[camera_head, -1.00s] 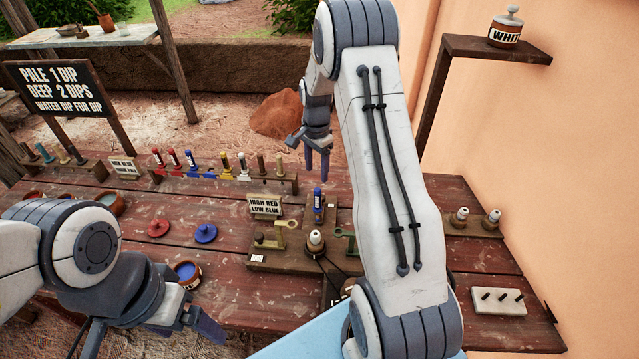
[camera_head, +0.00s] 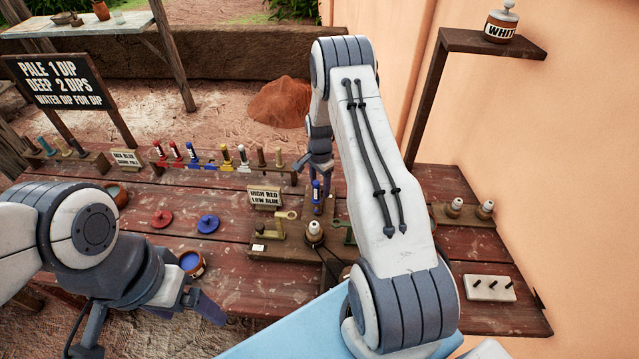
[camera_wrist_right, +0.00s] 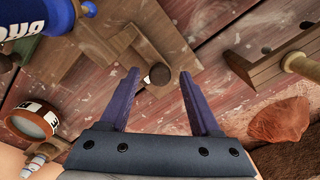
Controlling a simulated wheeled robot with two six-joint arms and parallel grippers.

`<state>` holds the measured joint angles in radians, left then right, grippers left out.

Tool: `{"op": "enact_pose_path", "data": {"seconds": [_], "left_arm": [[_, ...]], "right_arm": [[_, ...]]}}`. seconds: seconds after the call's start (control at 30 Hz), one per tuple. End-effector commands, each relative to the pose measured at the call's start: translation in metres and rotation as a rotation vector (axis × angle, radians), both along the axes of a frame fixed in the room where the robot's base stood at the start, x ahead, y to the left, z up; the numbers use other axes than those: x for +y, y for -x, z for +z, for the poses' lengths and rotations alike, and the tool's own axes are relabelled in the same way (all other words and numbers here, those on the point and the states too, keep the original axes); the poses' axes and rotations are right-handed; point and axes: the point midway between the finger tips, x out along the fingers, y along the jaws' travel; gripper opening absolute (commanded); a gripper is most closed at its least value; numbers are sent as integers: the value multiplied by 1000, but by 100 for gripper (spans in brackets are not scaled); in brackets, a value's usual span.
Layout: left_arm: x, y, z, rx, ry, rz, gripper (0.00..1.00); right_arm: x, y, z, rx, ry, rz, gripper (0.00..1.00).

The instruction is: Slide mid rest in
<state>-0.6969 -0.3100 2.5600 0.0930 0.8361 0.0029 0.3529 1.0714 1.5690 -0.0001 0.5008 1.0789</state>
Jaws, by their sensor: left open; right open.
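A wooden fixture (camera_head: 285,252) stands mid-table with a brass-coloured rest (camera_head: 272,224), a partly hidden green rest (camera_head: 349,232) and a white-topped pot (camera_head: 314,232). A blue-handled tool (camera_head: 316,189) stands upright behind it, and a large blue piece also shows in the right wrist view (camera_wrist_right: 30,28). My right gripper (camera_wrist_right: 159,74) is open, pointing down, its fingertips either side of a dark-capped knob (camera_wrist_right: 158,73) on a wooden slide (camera_wrist_right: 135,45). Whether they touch the knob I cannot tell. I cannot tell for sure which rest is the mid one. My left gripper (camera_head: 207,308) is open and empty at the front left.
A "HIGH RED LOW BLUE" sign (camera_head: 264,196) stands behind the fixture. A rack of coloured tools (camera_head: 225,170) runs along the back. Red (camera_head: 161,219) and blue (camera_head: 208,224) discs and a blue-paint pot (camera_head: 192,263) lie left. A pegged white block (camera_head: 490,288) is right.

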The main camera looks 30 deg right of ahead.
Motion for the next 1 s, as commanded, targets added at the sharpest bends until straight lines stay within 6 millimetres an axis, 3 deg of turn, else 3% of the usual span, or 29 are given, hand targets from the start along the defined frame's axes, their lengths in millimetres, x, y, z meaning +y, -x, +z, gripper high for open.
{"op": "enact_pose_path", "data": {"seconds": [0.13,0.3,1.0], "left_arm": [[0,0,0,0,0,0,87],[0,0,0,0,0,0,87],[0,0,0,0,0,0,87]], "right_arm": [[0,0,0,0,0,0,60],[0,0,0,0,0,0,0],[0,0,1,0,0,-1,0]]}}
